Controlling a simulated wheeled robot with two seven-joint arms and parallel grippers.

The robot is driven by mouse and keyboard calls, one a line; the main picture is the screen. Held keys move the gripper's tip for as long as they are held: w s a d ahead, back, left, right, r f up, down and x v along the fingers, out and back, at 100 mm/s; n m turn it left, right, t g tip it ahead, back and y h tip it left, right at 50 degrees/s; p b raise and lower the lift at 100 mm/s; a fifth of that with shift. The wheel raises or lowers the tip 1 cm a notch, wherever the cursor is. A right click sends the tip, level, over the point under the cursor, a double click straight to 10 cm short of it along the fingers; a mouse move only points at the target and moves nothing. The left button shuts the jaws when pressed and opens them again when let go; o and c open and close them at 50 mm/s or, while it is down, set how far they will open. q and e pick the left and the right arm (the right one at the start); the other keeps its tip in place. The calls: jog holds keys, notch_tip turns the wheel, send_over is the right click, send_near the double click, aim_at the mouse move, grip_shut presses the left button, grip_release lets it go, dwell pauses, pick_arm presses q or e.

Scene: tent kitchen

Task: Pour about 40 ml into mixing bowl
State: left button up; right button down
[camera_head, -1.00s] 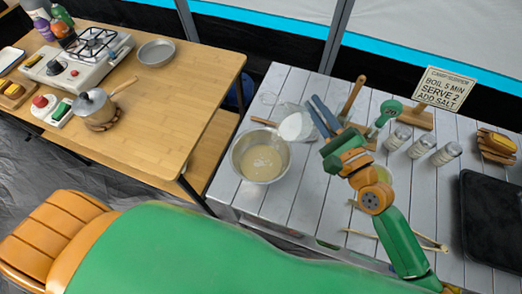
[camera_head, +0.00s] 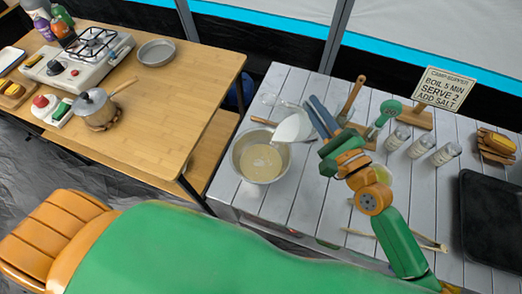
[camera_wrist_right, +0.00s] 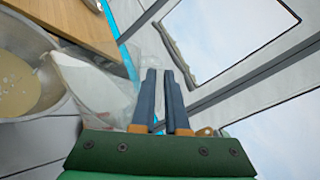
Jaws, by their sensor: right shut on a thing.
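The metal mixing bowl (camera_head: 236,163) stands on the grey slatted table, with pale cream liquid (camera_head: 262,162) and a lighter patch in it. A clear jug with white contents (camera_head: 290,127) is tilted above the bowl's right rim. My right gripper (camera_head: 321,116) is shut on the jug, to the right of the bowl. In the right wrist view the blue-grey fingers (camera_wrist_right: 162,98) are close together, with the see-through jug (camera_wrist_right: 98,90) on their left and the bowl (camera_wrist_right: 62,100) beyond it. Whether a stream is falling is hard to tell. My left gripper is out of view.
Spice jars (camera_head: 420,147), a sign (camera_head: 445,88) and a black tray (camera_head: 492,222) stand at the right. A wooden-handled utensil (camera_head: 352,95) is behind the gripper. A wooden table with a stove (camera_head: 80,62) and pot (camera_head: 95,108) is at the left.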

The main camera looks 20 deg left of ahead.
jog(key=shift+s+a+r+n+p, duration=0.35)
jog(key=shift+r+n+p, duration=0.25)
jog(key=shift+n, duration=0.1)
dwell(1.1)
jog(key=shift+w+d+f+m+b, duration=0.15)
jog(key=shift+f+m+b, duration=0.1)
jog(key=shift+f+b, duration=0.3)
jog(key=shift+w+d+f+m+b, duration=0.1)
jog(key=shift+f+m+b, duration=0.15)
jog(key=shift+f+b, duration=0.3)
jog(key=m, duration=0.1)
jog(key=w+d+m, duration=0.1)
jog(key=m, duration=0.1)
jog(key=shift+w+d+r, duration=0.2)
jog(key=shift+r, duration=0.05)
jog(key=shift+w+d+m, duration=0.25)
jog(key=shift+m, duration=0.35)
jog(key=shift+w+d+f+m+b, duration=0.5)
jog(key=shift+f+b, duration=0.25)
jog(key=shift+b, duration=0.2)
jog(key=shift+w+d+m, duration=0.15)
jog(key=shift+w+m, duration=0.05)
jog(key=shift+m, duration=0.1)
